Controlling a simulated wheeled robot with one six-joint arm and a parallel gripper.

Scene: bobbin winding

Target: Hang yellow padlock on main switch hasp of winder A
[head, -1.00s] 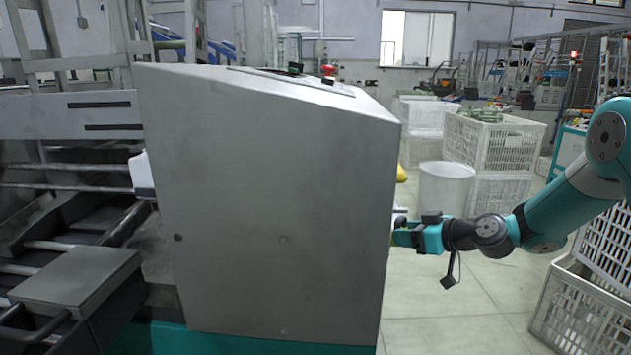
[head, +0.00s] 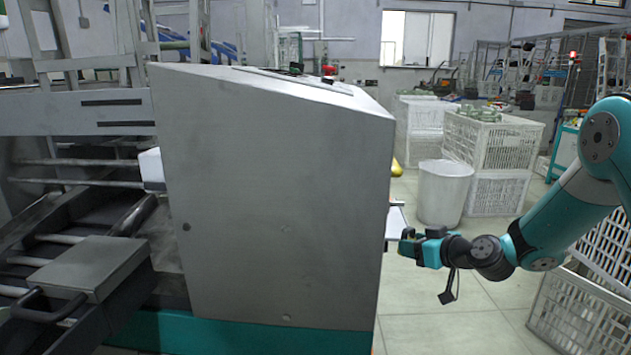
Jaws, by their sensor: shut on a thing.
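The large grey metal cabinet (head: 275,200) of the winder fills the middle of the head view. Its right-hand face is turned away, so the main switch and its hasp are hidden. I cannot read a label that marks it as winder A. My gripper (head: 404,246) is just right of the cabinet's right edge, pointing left, with a small gap showing.
A white panel (head: 397,222) sticks out beside the cabinet edge, just above my gripper. A white bin (head: 444,192) and stacked white crates (head: 490,145) stand behind. Another crate (head: 575,320) is at the lower right, under my arm. Floor between is clear.

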